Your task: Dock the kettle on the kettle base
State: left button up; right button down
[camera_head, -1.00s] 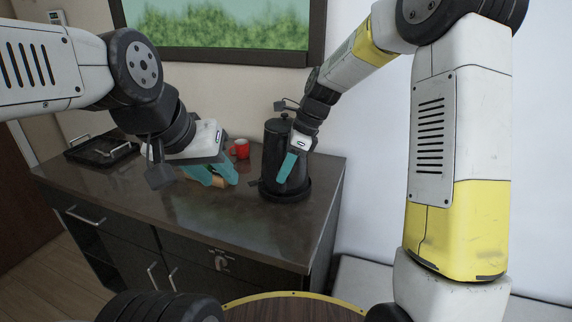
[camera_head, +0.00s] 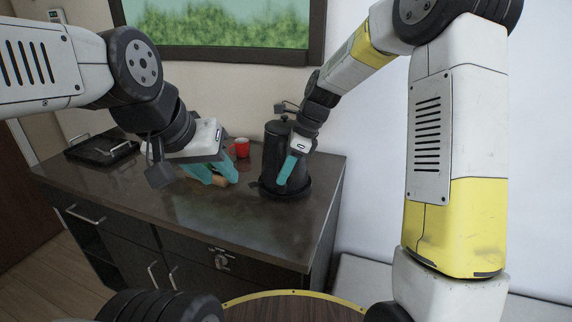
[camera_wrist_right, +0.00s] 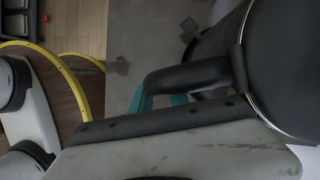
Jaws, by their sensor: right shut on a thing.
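The black kettle (camera_head: 272,155) stands upright over the round black kettle base (camera_head: 303,194) near the counter's right end. It looks centred on the base, but I cannot tell whether a small gap is left under it. My right gripper (camera_head: 287,172) is shut on the kettle's handle, on the kettle's near side. In the right wrist view the dark handle (camera_wrist_right: 190,77) crosses by the teal fingers, and the kettle body (camera_wrist_right: 287,55) fills the upper right. My left gripper (camera_head: 217,177) is open, its fingers apart, low over the counter left of the kettle.
A red mug (camera_head: 242,148) stands behind, between the grippers. A small tan object (camera_head: 220,182) lies by the left fingertips. A black tray (camera_head: 100,150) sits at the counter's back left. The counter front (camera_head: 215,225) is clear.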

jog(key=c, duration=1.5)
grip_release()
jog(key=shift+c, duration=0.2)
jog(key=v, duration=1.1)
jog(key=shift+s, duration=0.1)
jog(key=s+d+r+n+t, duration=0.1)
jog(key=s+d+n+t, duration=0.1)
jog(key=s+d+n, duration=0.2)
jog(key=s+d+r+n+t+h, duration=0.1)
jog(key=s+d+n, duration=0.3)
jog(key=s+n, duration=0.4)
jog(key=s+d+r+n+t+h, duration=0.1)
jog(key=s+d+n+t, duration=0.2)
jog(key=s, duration=0.7)
jog(key=d+n, duration=0.2)
jog(key=n, duration=0.1)
jog(key=shift+r+n+t, duration=0.4)
